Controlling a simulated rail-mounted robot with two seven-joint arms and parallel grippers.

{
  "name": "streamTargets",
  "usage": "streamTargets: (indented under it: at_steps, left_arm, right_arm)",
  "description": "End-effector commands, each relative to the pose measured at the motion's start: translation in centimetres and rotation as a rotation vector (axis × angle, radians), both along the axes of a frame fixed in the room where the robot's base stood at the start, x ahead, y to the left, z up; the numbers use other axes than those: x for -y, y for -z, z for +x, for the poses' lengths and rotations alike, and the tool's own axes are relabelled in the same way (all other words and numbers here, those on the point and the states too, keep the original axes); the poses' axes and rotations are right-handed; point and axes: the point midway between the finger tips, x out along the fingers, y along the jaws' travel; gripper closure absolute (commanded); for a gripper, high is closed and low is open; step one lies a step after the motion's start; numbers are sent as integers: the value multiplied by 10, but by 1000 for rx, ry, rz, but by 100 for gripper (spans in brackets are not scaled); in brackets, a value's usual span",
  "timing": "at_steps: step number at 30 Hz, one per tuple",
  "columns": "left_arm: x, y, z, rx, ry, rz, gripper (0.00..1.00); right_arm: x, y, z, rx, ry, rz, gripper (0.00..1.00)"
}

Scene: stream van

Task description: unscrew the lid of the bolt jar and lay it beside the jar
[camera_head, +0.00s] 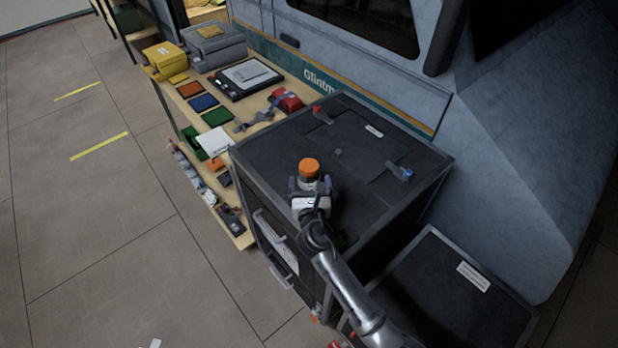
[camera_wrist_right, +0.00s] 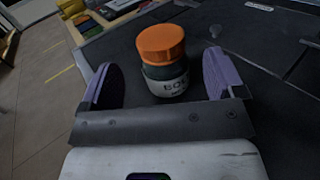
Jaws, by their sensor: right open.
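The bolt jar (camera_head: 308,183) stands upright on the dark cabinet top (camera_head: 270,152), with its orange lid (camera_head: 309,166) on it. In the right wrist view the jar (camera_wrist_right: 167,82) has a pale label with partly hidden lettering, and the orange lid (camera_wrist_right: 161,43) sits on top. My right gripper (camera_head: 309,186) is at the near side of the jar. In the wrist view its two purple-padded fingers (camera_wrist_right: 160,84) are spread wide, one on each side of the jar, with gaps to both sides. My left gripper is not in view.
A red-handled item (camera_head: 317,112) and a blue-ended item (camera_head: 403,172) lie on the cabinet top. A wooden bench (camera_head: 240,235) with coloured trays, a yellow box (camera_head: 164,58) and a grey case (camera_head: 213,46) is to the left. The cabinet top around the jar has free room.

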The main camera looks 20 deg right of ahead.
Motion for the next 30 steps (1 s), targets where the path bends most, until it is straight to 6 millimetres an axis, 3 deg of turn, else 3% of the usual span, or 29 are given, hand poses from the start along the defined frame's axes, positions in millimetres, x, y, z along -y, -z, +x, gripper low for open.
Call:
streamTargets:
  at_steps: [8,20,30]
  left_arm:
    - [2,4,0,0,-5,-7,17]
    - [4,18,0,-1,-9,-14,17]
    - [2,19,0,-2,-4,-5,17]
  right_arm:
    - [5,0,15,0,1,3,12]
    - [19,1,58,1,1,2,12]
    - [20,0,63,0,1,3,12]
